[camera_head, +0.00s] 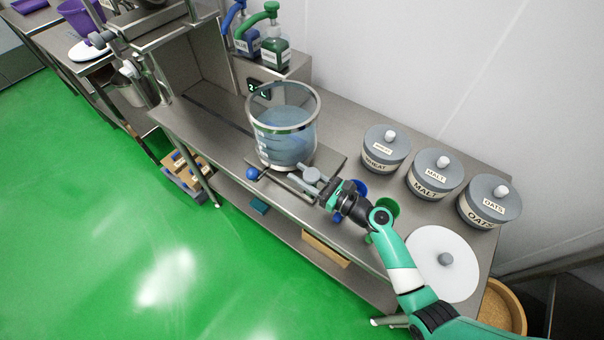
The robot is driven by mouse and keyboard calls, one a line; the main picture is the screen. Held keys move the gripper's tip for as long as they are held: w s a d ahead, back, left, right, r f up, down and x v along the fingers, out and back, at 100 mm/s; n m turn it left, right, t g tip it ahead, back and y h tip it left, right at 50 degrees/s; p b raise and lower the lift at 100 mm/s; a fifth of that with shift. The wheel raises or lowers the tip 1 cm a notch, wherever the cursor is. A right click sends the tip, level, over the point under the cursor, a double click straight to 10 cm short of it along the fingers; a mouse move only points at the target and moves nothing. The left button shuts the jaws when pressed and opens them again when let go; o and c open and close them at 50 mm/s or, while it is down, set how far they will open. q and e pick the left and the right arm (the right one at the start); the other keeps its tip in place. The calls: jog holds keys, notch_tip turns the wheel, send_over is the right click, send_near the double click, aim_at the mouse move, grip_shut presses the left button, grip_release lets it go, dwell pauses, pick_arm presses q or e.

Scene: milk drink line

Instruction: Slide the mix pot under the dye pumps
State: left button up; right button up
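The mix pot (285,142) is a clear vessel with a metal rim and bluish contents. It stands upright on a flat grey plate (326,158) on the steel bench. Two dye pumps, one blue (245,38) and one green (273,45), stand on a raised steel box behind the pot, up and left of it in the picture. My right gripper (298,182) is low at the pot's front right side, by the plate. Its fingertips are small and crowded by grey parts, so I cannot tell their opening or whether they touch anything. My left gripper is not in view.
Lidded tins labelled wheat (381,165), malt (429,187) and oats (483,215) line the bench's right part. A white round lid (436,282) lies near my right arm. The bench left of the pot is mostly clear.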

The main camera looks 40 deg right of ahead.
grip_shut()
dwell(1.1)
